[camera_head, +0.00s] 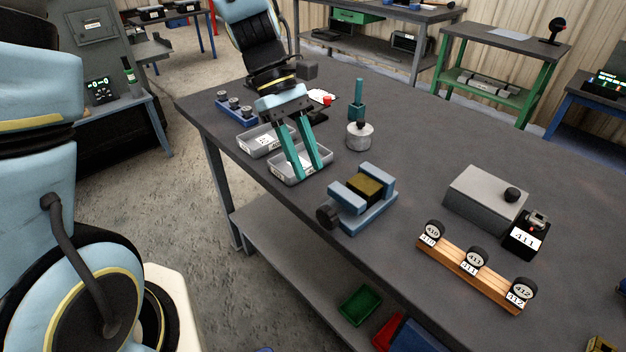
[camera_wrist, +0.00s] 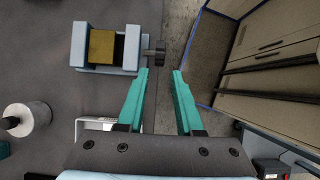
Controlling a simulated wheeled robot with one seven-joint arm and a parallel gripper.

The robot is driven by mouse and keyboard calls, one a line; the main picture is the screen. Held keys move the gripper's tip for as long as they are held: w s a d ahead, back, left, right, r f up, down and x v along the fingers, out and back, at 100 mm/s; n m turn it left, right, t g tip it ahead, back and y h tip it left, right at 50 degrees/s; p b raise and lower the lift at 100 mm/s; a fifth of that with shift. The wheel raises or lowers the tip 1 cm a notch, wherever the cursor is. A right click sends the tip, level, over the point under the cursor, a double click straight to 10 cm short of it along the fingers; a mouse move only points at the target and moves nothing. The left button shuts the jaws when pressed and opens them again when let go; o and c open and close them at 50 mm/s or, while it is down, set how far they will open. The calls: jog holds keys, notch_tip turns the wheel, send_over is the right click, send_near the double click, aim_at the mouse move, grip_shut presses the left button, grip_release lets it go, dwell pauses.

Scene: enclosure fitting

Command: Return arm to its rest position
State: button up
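My gripper (camera_head: 309,172) has two teal fingers, which are apart with nothing between them. In the head view the fingers point down over the grey trays near the table's left edge. In the wrist view my gripper (camera_wrist: 160,72) is open, with the floor and table edge beyond the fingertips. My blue arm comes down from the top of the head view. A blue vise (camera_head: 362,198) with a brass-coloured block (camera_head: 366,187) between its jaws sits to the right of the fingers; the vise also shows in the wrist view (camera_wrist: 84,45).
Two grey trays (camera_head: 262,141) lie at the table's left edge. A metal cylinder (camera_head: 359,136) stands near the fingers. A grey box (camera_head: 486,198) and a wooden rack (camera_head: 470,270) with labelled round pieces are at right. The dark table (camera_head: 425,150) has free room in its middle.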

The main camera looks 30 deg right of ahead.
jog(key=shift+w+r, duration=0.1)
jog(key=shift+r, duration=0.1)
jog(key=shift+a, duration=0.1)
jog(key=w+a+m+t, duration=0.2)
jog(key=w+a, duration=0.3)
jog(key=a, duration=0.8)
jog(key=w+a+m+t+y, duration=0.1)
jog(key=w+a+t, duration=0.4)
jog(key=a, duration=0.9)
jog(key=shift+w+a+r+m+t, duration=0.25)
jog(key=shift+w+r+m+t, duration=0.05)
jog(key=shift+w+m, duration=0.3)
